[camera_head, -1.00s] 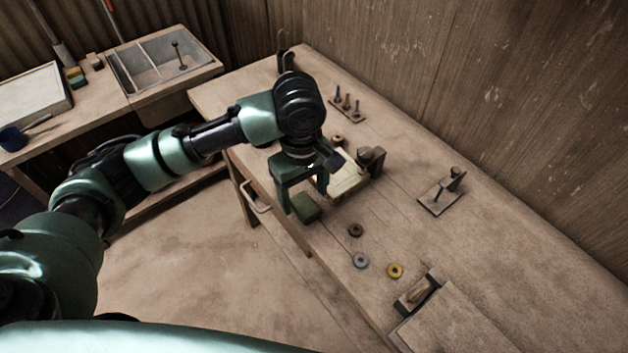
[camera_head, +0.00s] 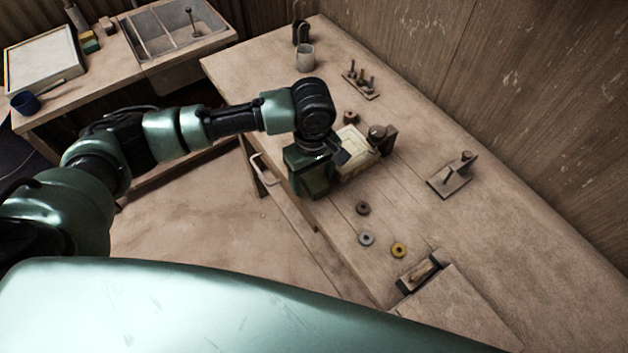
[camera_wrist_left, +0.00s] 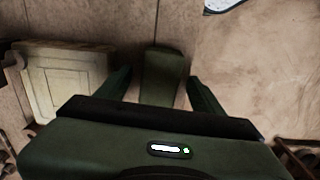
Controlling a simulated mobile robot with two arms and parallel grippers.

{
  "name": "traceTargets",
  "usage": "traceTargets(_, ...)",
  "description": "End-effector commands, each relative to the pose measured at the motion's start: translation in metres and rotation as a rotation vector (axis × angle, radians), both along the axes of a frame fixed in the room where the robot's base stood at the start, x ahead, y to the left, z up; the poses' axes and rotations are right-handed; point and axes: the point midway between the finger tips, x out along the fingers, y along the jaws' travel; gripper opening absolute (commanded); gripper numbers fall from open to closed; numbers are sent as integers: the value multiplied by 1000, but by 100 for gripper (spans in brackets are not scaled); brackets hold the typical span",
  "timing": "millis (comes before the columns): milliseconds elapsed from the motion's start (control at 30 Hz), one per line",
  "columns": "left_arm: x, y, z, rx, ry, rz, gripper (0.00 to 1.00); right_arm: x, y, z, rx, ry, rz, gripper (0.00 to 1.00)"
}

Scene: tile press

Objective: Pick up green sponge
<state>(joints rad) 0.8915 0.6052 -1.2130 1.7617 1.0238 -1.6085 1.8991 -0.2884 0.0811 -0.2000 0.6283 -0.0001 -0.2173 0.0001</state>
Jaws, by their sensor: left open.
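The green sponge (camera_wrist_left: 162,72) is a dark green block on the wooden workbench. In the left wrist view it lies between the two fingers of my left gripper (camera_wrist_left: 160,80), with a gap on each side. My left gripper (camera_head: 312,188) is open, low at the near edge of the bench in the head view. It largely hides the sponge there. I cannot tell how far the fingertips are from the bench top. My right gripper is not in view.
A pale tile press (camera_head: 355,146) stands close beside my left gripper; it also shows in the left wrist view (camera_wrist_left: 68,82). A grey cup (camera_head: 305,57) stands at the back. The bench's right part has free room.

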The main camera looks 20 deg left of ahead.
Motion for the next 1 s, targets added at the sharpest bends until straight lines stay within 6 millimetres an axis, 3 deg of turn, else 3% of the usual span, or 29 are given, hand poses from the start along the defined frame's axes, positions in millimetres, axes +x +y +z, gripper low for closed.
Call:
traceTargets(33, 0, 0, 0, 0, 0, 0, 67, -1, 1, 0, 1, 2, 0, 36)
traceTargets(267, 0, 0, 0, 0, 0, 0, 3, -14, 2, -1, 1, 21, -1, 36)
traceTargets(667, 1, -1, 8, -2, -2, 0, 3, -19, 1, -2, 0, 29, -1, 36)
traceTargets(867, 1, -1, 36, -3, -5, -2, 3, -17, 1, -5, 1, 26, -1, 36)
traceTargets(1000, 2, -1, 72, -4, -8, -1, 3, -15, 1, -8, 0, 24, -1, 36)
